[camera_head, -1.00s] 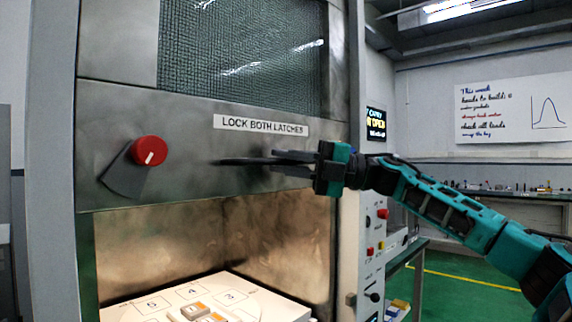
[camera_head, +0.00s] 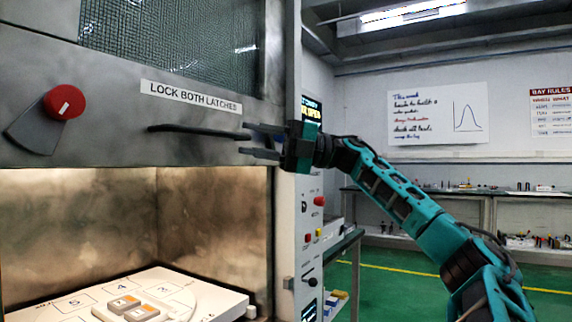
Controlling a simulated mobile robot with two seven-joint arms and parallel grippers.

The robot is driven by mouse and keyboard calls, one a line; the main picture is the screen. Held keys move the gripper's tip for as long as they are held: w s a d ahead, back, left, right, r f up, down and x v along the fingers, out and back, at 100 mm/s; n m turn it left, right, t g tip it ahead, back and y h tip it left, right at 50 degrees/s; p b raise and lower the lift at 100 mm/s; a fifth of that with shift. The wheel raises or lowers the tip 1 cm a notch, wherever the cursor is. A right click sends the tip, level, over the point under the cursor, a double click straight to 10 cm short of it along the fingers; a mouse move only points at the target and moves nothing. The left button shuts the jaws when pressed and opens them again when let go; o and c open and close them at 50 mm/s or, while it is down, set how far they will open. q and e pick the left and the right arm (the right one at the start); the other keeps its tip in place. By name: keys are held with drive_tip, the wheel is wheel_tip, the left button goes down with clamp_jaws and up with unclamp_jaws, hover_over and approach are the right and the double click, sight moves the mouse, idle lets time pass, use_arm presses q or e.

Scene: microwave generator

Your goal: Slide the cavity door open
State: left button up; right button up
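The cavity door (camera_head: 120,75) is a grey metal panel with a mesh window and a "LOCK BOTH LATCHES" label. It is partly raised, and the lit cavity (camera_head: 215,215) shows below its lower edge. A thin black handle bar (camera_head: 195,130) runs across the door under the label. My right gripper (camera_head: 262,141) is at the right end of this bar. Its fingers are apart, one above the other, with the bar's end near the gap. I cannot tell whether they touch it. A red knob (camera_head: 64,102) with a dark latch plate sits on the door's left. My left gripper is not in view.
A white tray (camera_head: 215,298) with small blocks lies in the cavity. A control panel (camera_head: 312,225) with buttons stands just right of the door, behind my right arm. A bench (camera_head: 500,193) lines the far wall. Green floor (camera_head: 400,275) is clear at the right.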

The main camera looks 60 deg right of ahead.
drive_tip(key=r+b+v, duration=0.1)
drive_tip(key=v, duration=0.5)
drive_tip(key=shift+f+b, duration=0.3)
drive_tip(key=shift+f, duration=0.15)
drive_tip(key=shift+s+d, duration=0.1)
